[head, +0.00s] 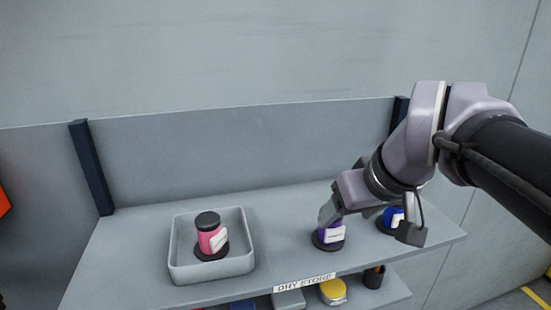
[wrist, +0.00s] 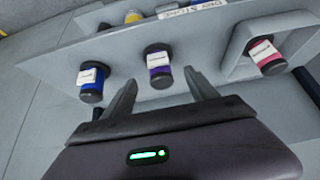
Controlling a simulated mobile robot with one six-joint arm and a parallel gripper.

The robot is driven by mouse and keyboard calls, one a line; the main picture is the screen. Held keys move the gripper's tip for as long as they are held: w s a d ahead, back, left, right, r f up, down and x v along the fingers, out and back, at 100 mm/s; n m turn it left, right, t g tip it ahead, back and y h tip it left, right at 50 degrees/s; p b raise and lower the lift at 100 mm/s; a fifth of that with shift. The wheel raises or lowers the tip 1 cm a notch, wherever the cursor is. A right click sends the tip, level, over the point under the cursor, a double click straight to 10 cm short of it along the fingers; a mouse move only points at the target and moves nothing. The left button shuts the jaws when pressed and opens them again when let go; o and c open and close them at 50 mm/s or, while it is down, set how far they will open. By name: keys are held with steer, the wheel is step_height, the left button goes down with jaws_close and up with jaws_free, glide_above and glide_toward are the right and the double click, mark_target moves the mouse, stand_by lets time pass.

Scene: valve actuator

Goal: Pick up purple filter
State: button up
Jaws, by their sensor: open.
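The purple filter (head: 331,236) stands upright on the grey shelf, a dark-based cylinder with a white label. My gripper (head: 328,213) is right over it in the head view and hides its top. In the wrist view the purple filter (wrist: 158,67) shows ahead of the open fingers, roughly midway between their lines. My gripper (wrist: 163,92) is open and empty there, with the two fingers spread apart. I cannot tell whether a finger touches the filter.
A pink filter (head: 210,238) stands in a grey tray (head: 178,262) at left. A blue filter (head: 391,219) stands close at right, partly behind my arm. A yellow-topped item (head: 333,291) and other items sit on the lower shelf. The upper shelf (head: 282,225) is clear between tray and purple filter.

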mark_target(338, 224)
steer(key=b+x, duration=0.1)
steer(key=x, duration=0.3)
steer(key=shift+w+d+f, duration=0.15)
steer(key=shift+w+d, duration=0.1)
steer(key=x, duration=0.2)
steer(key=b+x, duration=0.1)
steer(key=w+b+x, duration=0.1)
steer(key=x, duration=0.1)
steer(key=shift+w+a, duration=0.15)
steer(key=shift+a, duration=0.2)
steer(key=shift+w, duration=0.1)
steer(key=shift+d+r, duration=0.1)
steer(key=shift+r, duration=0.15)
steer(key=shift+s, duration=0.35)
steer(key=shift+c, duration=1.4)
steer(key=shift+w, duration=0.1)
jaws_close()
